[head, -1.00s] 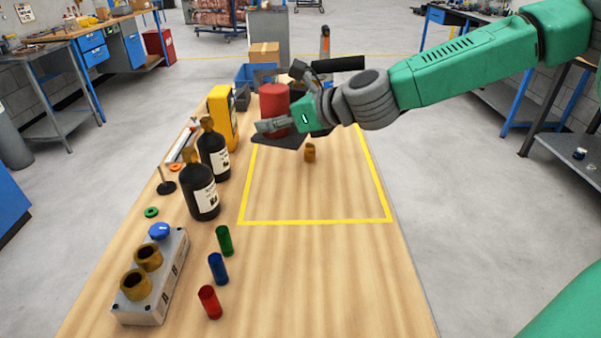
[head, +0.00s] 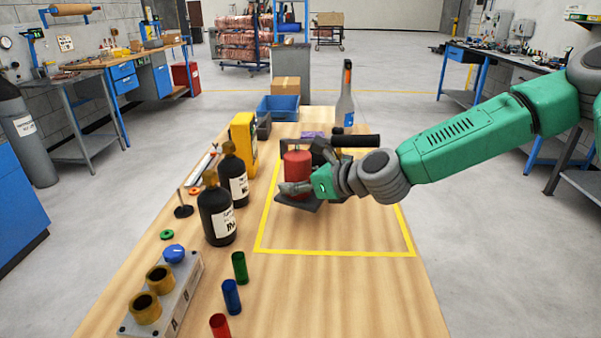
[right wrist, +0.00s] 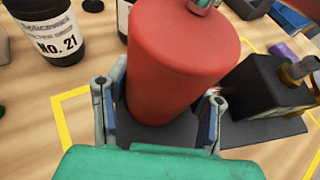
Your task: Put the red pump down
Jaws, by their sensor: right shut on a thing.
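The red pump (head: 297,170) is a red cylinder with a dark base plate and a black-handled part beside it. It stands upright within the yellow taped outline (head: 335,253) on the wooden table. My right gripper (head: 298,188) is shut on its red cylinder from the near side. In the right wrist view the two fingers flank the red pump (right wrist: 180,65), and the dark base plate (right wrist: 265,130) shows below. Whether the base touches the table I cannot tell. My left gripper is not in view.
Two black bottles (head: 217,215) and a yellow device (head: 243,142) stand left of the outline. Green, blue (head: 231,297) and red tubes and a grey block (head: 165,300) are nearer. A blue bin (head: 278,108) is behind. The near part of the outline is clear.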

